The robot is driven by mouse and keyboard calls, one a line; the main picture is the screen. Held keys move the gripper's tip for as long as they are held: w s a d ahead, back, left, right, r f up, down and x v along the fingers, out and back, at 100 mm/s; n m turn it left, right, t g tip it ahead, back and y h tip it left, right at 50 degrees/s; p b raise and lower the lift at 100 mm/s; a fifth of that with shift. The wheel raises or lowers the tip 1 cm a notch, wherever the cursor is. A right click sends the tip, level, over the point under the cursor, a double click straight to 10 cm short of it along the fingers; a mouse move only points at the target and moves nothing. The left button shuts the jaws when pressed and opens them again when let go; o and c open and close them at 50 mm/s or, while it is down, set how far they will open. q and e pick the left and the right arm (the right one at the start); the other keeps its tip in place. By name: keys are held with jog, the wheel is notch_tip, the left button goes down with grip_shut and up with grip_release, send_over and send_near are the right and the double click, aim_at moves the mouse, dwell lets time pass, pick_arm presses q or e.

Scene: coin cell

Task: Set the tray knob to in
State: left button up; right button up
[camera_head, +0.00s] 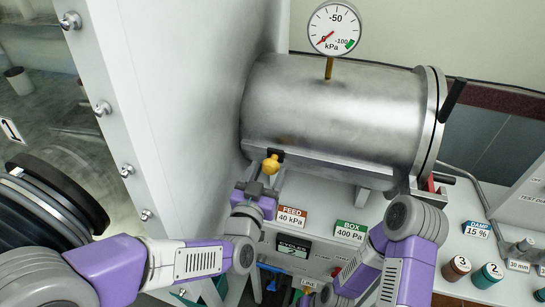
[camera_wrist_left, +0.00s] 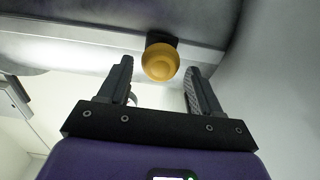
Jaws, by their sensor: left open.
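The tray knob (camera_head: 270,165) is a round yellow ball on a dark mount, on the rail below the steel cylinder. It also shows in the left wrist view (camera_wrist_left: 160,62), between the fingertips, with a gap on each side. My left gripper (camera_head: 262,185) is open just below the knob in the head view. Its two dark fingers (camera_wrist_left: 160,78) point towards the knob and do not visibly grip it. My right arm shows at the lower right, bent downward; its gripper fingers cannot be seen.
The steel cylinder (camera_head: 335,110) has a gauge (camera_head: 334,28) above and a lever handle (camera_head: 453,98) at right. A white wall panel (camera_head: 170,110) stands close on the left. FEED (camera_head: 291,216) and BOX (camera_head: 350,231) labels sit below. Capped bottles (camera_head: 487,275) stand at lower right.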

aim_at(273, 159)
pick_arm(q)
jog(key=x, duration=0.5)
pick_arm(e)
jog(key=shift+r, duration=0.15)
